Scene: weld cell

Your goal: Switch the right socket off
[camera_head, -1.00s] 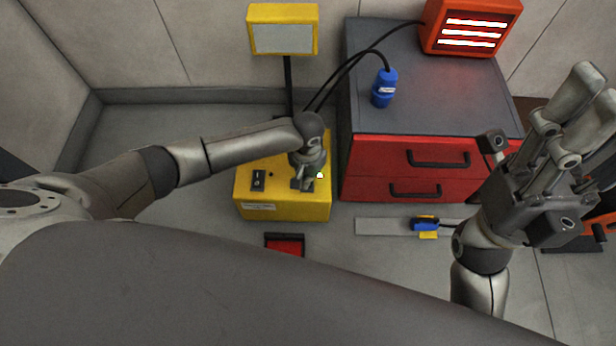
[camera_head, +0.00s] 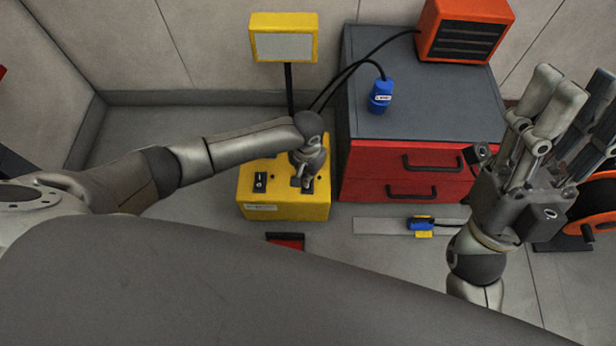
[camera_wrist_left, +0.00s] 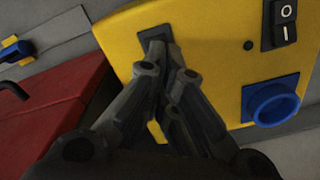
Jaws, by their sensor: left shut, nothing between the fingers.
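The yellow socket box (camera_head: 285,206) stands on the floor left of the red cabinet. Its left rocker switch (camera_head: 260,182) is in plain sight; this switch also shows in the left wrist view (camera_wrist_left: 284,22), marked O and I. My left gripper (camera_head: 305,184) is shut and empty, its fingertips at the right switch. In the left wrist view the right switch (camera_wrist_left: 153,40) is partly covered by the fingers, so I cannot read its position. A blue socket (camera_wrist_left: 270,103) sits under the left switch. The orange heater (camera_head: 464,30) is dark. My right gripper (camera_head: 525,125) is open and empty.
A blue connector (camera_head: 381,96) stands on the grey top of the red cabinet (camera_head: 405,160). Black cables run behind the box. A yellow-framed panel (camera_head: 284,38) on a post rises behind it. A cable reel (camera_head: 595,210) is at the far right.

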